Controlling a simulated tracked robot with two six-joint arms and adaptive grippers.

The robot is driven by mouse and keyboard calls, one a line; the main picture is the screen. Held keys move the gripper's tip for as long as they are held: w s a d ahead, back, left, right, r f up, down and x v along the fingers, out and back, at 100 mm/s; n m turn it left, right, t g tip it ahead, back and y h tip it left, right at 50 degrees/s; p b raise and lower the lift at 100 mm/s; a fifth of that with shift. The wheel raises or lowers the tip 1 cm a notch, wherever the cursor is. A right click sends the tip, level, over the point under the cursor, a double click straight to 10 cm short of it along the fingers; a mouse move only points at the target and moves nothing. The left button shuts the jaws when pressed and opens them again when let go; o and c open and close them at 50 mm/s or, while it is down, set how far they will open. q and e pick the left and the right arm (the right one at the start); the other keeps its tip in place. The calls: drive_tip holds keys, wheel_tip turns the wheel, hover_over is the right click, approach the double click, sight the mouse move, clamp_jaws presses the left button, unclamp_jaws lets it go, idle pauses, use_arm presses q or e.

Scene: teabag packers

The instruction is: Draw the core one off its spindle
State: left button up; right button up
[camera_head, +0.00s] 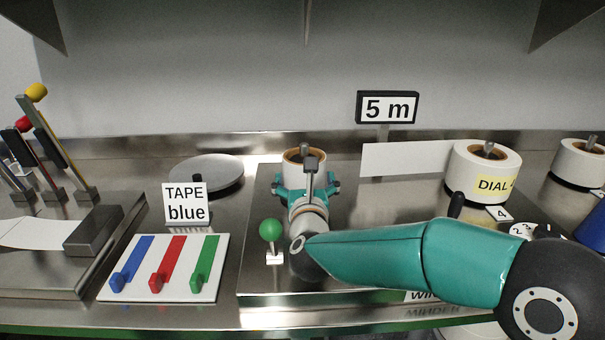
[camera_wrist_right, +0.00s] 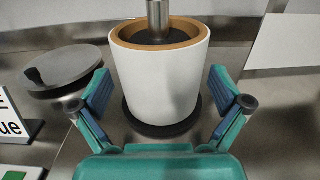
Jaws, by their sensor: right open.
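The core (camera_head: 304,157), a white roll with a brown inner ring, sits upright on its metal spindle on the steel platform. In the right wrist view the white core (camera_wrist_right: 165,80) stands on a dark round base, and the spindle (camera_wrist_right: 158,20) rises out of its top. My right gripper (camera_head: 306,186) is open, with one finger on each side of the core. In the wrist view the fingers of the gripper (camera_wrist_right: 162,95) show gaps to the core on both sides. The core's lower front is partly hidden by my gripper in the head view. My left gripper is not in view.
A round metal disc (camera_head: 207,172) lies left of the core, behind the "TAPE blue" sign (camera_head: 185,204). A green-knobbed lever (camera_head: 270,230) stands close to my right wrist. A larger white roll (camera_head: 483,172) stands to the right, with a white strip running left from it.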

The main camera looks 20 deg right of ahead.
drive_tip(key=c, duration=1)
drive_tip(key=shift+r, duration=0.15)
drive_tip(key=shift+r+p, duration=2)
drive_tip(key=shift+r, duration=7.9)
